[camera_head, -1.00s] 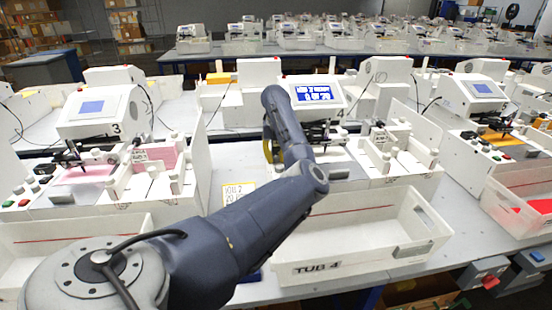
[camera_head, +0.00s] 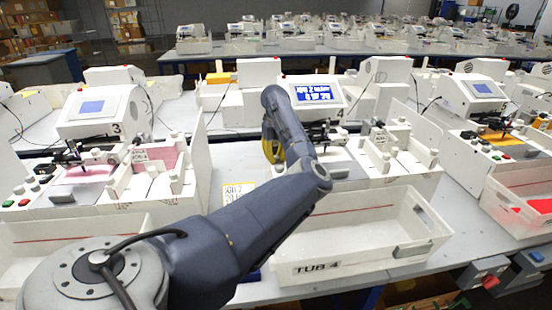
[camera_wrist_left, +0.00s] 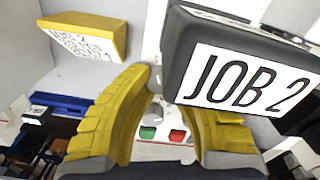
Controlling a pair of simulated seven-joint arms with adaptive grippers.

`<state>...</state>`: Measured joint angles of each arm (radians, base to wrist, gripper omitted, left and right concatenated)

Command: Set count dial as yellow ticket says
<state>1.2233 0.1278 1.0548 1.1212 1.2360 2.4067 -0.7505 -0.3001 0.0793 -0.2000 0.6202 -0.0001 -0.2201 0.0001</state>
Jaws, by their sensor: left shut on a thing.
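The yellow-edged ticket (camera_head: 237,192) stands on the bench front, left of machine 4; "JOB 2" and a line beginning "20" are legible. In the left wrist view, a yellow slab with a lettered white face (camera_wrist_left: 85,38) is at upper left, its print too small to read. My left gripper (camera_wrist_left: 160,92) has its yellow fingers around a small thing at machine 4's left front, apparently the count dial, which they mostly hide. In the head view, my forearm mostly covers this gripper (camera_head: 271,150). My right gripper is not in view.
Machine 4's blue screen (camera_head: 317,93) is lit. A dark block labelled "JOB 2" (camera_wrist_left: 245,75) is close to the right finger. Green (camera_wrist_left: 147,132) and red (camera_wrist_left: 177,136) buttons show between the fingers. An empty tub marked "TUB 4" (camera_head: 318,267) stands in front.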

